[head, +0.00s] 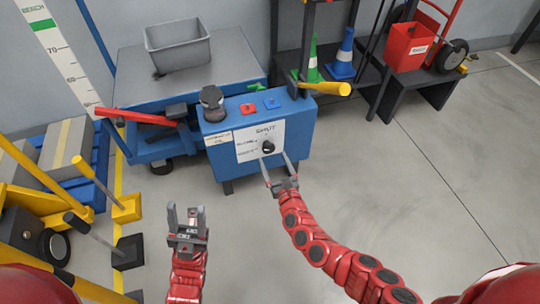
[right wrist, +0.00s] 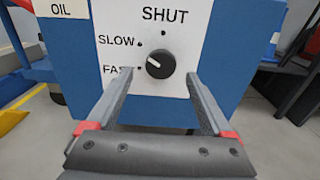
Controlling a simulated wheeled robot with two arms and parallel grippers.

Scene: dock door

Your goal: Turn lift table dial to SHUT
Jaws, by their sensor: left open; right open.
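The black dial (head: 268,147) sits on a white label plate (head: 247,145) on the front of the blue lift table control box (head: 292,142). SHUT is printed above the dial, SLOW at upper left. My right gripper (head: 277,168) is open just in front of the dial, its fingers pointing at the plate on either side, with the dial beyond and between the tips. My left gripper (head: 187,217) is open and empty above the floor, left of the box.
Red and blue buttons (head: 248,108) and a black knob sit on the box top. A yellow-ended lever (head: 325,88) stands above its right side. A red handle (head: 138,116) lies left. Yellow-handled equipment (head: 125,207) stands at far left. The floor at right is clear.

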